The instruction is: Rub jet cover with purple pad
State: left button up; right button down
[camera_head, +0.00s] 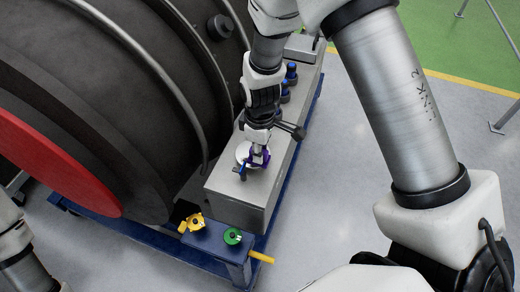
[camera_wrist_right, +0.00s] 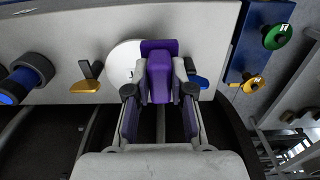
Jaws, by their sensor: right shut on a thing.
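My right gripper (camera_head: 257,150) is shut on a purple pad (camera_head: 260,158). In the right wrist view the purple pad (camera_wrist_right: 160,75) sits between the two fingers of that gripper (camera_wrist_right: 160,98). The pad overlaps the right part of a white round disc (camera_wrist_right: 122,64) on a long grey box; the disc also shows in the head view (camera_head: 242,152). I cannot tell whether pad and disc touch. A large dark engine casing (camera_head: 150,100) with a red round end face (camera_head: 50,160) lies left of the box. Which part is the jet cover is not clear. My left gripper is out of view.
The grey box (camera_head: 240,200) carries several black and blue knobs (camera_head: 290,75) at its far end. A blue-tipped lever (camera_wrist_right: 200,80) and an amber lever (camera_wrist_right: 86,85) flank the disc. Yellow (camera_head: 192,223) and green (camera_head: 232,236) fittings sit on the blue frame (camera_head: 215,242).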

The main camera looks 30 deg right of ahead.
jog(key=shift+f+b, duration=0.45)
jog(key=shift+f, duration=0.4)
